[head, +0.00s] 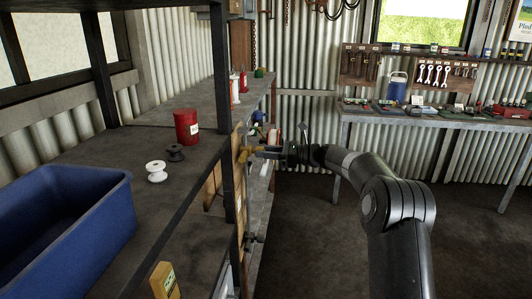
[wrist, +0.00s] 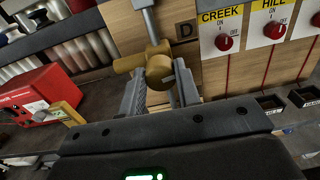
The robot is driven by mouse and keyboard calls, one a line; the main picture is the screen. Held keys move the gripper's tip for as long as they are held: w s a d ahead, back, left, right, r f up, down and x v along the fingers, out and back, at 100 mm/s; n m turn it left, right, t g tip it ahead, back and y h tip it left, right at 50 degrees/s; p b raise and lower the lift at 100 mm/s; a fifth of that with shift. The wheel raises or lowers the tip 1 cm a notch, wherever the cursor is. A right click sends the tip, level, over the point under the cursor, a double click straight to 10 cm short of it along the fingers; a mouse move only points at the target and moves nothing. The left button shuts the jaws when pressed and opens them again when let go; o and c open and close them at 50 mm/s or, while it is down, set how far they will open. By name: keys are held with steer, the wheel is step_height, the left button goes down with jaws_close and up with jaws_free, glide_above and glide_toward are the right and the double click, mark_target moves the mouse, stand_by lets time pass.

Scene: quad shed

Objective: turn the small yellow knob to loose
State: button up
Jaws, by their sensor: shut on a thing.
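The small yellow knob (wrist: 160,72) is on a brass-yellow fitting with a grey pipe rising from it, on a wooden board. A plate marked D is to its right. My gripper (wrist: 161,92) has a finger on each side of the knob and is shut on it. The fingers partly hide the knob's lower part. In the head view my gripper (head: 262,152) reaches left to the board's edge behind the shelf post, where the yellow fitting (head: 243,154) shows small. The knob's exact turn cannot be told.
Red knobs labelled CREEK (wrist: 224,43) and HILL (wrist: 274,29) are right of the fitting. A red box (wrist: 38,98) is at left. The shelf post (head: 221,100) stands close to my gripper. A blue bin (head: 62,230) and red can (head: 186,126) are on the shelf.

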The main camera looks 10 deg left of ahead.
steer(key=shift+f+n+g, duration=0.1)
steer(key=shift+n+g, duration=0.2)
steer(key=shift+n, duration=8.1)
steer(key=o, duration=1)
